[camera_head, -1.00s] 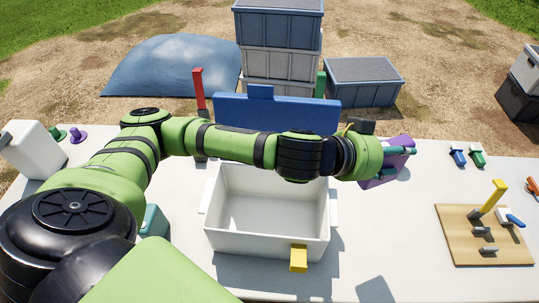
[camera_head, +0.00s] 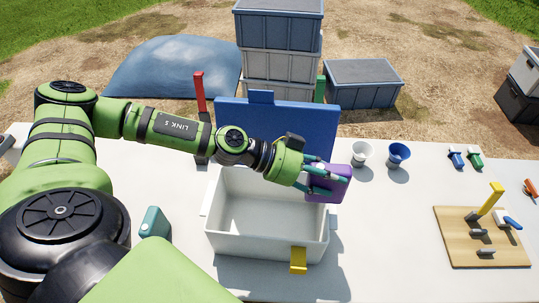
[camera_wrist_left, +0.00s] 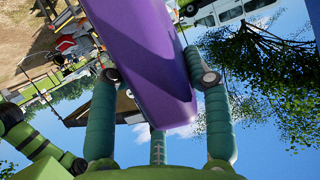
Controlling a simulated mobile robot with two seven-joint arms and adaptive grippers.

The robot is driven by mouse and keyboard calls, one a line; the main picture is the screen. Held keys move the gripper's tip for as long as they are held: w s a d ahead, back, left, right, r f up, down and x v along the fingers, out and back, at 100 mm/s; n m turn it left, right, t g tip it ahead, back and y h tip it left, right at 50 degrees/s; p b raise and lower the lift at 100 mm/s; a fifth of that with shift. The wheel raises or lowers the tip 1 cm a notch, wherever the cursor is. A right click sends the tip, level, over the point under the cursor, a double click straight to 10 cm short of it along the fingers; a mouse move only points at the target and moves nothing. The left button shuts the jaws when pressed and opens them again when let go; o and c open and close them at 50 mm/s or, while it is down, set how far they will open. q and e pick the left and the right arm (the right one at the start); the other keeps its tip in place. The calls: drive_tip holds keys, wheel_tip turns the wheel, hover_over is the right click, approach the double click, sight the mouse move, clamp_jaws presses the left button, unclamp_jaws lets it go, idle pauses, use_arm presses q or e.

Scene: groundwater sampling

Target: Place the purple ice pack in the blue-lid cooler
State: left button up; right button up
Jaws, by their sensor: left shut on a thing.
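The purple ice pack (camera_head: 329,184) is held in my left gripper (camera_head: 325,180), over the right wall of the white cooler near its back right corner. In the left wrist view the ice pack (camera_wrist_left: 147,50) sits between the teal fingers (camera_wrist_left: 158,105). The cooler (camera_head: 265,243) is open and its visible inside is empty. Its blue lid (camera_head: 290,125) stands raised at the back, partly hidden by my left arm. A yellow latch (camera_head: 298,260) is on the cooler's front. My right gripper is not in view.
A white cup (camera_head: 362,155) and a blue cup (camera_head: 398,155) stand right of the lid. A teal item (camera_head: 154,223) is left of the cooler. A wooden board (camera_head: 460,250) with a yellow upright (camera_head: 492,198) is at the right. Red (camera_head: 199,95) and green posts stand behind.

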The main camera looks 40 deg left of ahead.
sight(308, 178)
use_arm(q)
drive_tip(key=shift+s+a, duration=0.35)
drive_tip(key=shift+a, duration=0.35)
drive_tip(key=shift+s+a, duration=0.35)
drive_tip(key=shift+a, duration=0.35)
drive_tip(key=shift+s+a+f, duration=0.1)
drive_tip(key=shift+a+f, duration=0.05)
drive_tip(key=shift+f, duration=0.15)
wheel_tip(308, 178, down, 13)
drive_tip(key=b, duration=0.4)
drive_tip(key=shift+f+b, duration=0.35)
drive_tip(key=shift+f, duration=1.85)
drive_tip(key=shift+f, duration=0.2)
drive_tip(key=o, duration=1.5)
drive_tip(key=shift+c, duration=0.2)
